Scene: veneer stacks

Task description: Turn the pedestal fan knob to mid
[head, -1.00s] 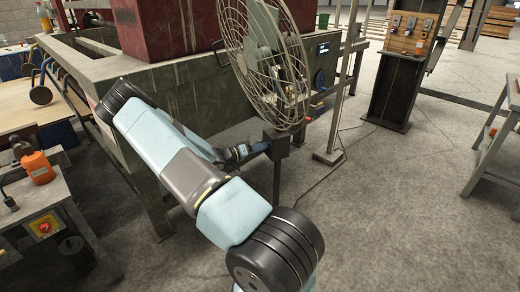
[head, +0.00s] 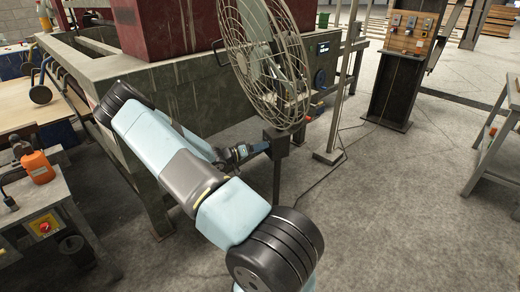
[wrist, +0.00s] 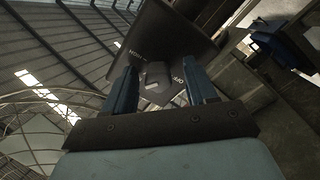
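The pedestal fan (head: 243,57), with its wire cage, stands in front of the dark green machine in the head view. A dark control box (head: 279,147) sits on its post below the cage. My gripper (head: 264,147) is at the left side of this box. A grey knob (wrist: 154,78) lies between the two blue fingers of my gripper (wrist: 158,66). The fingers are apart, with gaps visible on both sides of the knob. Its exact pointing is unclear.
The machine's green frame (head: 165,95) is close behind the arm. A cable runs on the floor right of the fan post. The floor at right is mostly clear.

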